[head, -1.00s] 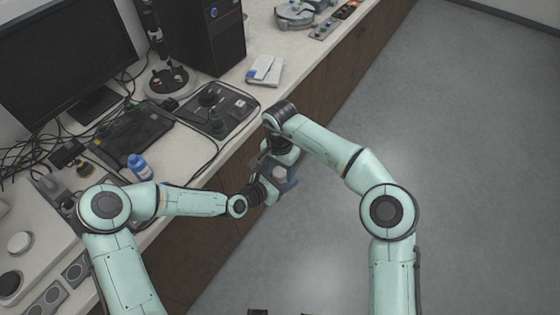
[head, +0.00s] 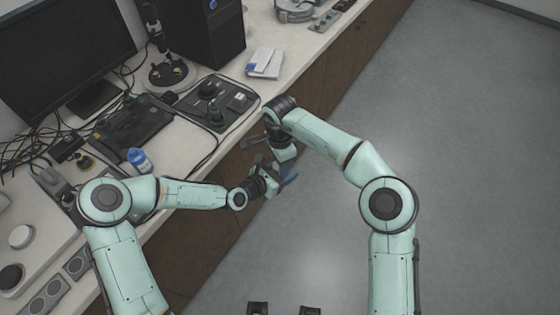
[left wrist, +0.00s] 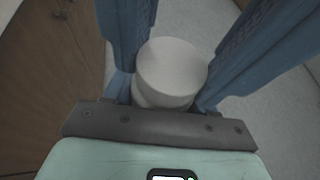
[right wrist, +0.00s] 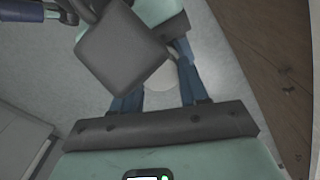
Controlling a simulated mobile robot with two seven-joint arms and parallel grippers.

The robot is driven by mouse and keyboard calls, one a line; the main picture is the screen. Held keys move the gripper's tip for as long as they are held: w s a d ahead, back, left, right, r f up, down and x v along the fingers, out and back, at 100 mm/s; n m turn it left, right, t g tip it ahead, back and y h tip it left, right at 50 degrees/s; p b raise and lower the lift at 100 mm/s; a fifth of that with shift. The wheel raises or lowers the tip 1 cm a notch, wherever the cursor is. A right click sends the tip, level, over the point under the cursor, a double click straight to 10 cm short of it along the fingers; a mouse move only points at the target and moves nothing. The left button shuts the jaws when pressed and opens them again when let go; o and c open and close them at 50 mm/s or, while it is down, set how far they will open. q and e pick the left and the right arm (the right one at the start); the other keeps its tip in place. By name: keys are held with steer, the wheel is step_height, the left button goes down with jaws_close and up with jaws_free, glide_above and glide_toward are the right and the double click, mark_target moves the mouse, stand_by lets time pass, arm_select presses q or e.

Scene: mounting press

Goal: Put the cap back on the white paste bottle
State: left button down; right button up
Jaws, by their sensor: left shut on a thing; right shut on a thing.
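A pale, round white piece (left wrist: 172,68) with a flat end sits between the blue fingers of my left gripper (head: 284,175) in the left wrist view. I take it for the white paste bottle; no label shows. The left gripper is shut on it. My right gripper (head: 268,160) is close beside the left one. In the right wrist view its blue fingers are closed around a small pale thing, probably the cap (right wrist: 157,82), largely hidden behind a dark grey block of mine. Whether the bottle and cap touch cannot be told.
Both grippers are off the bench's front edge, over the floor. On the bench (head: 185,150) stand a blue-and-white bottle (head: 139,160), a dark device panel (head: 218,103), a white packet (head: 265,62), a monitor (head: 60,50) and loose cables. The floor (head: 430,130) at right is clear.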

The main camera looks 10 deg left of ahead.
steer(key=shift+m, duration=0.5)
steer(key=o, duration=1.2)
steer(key=shift+c, duration=0.2)
steer(key=shift+r, duration=2.3)
steer(key=shift+c, duration=0.4)
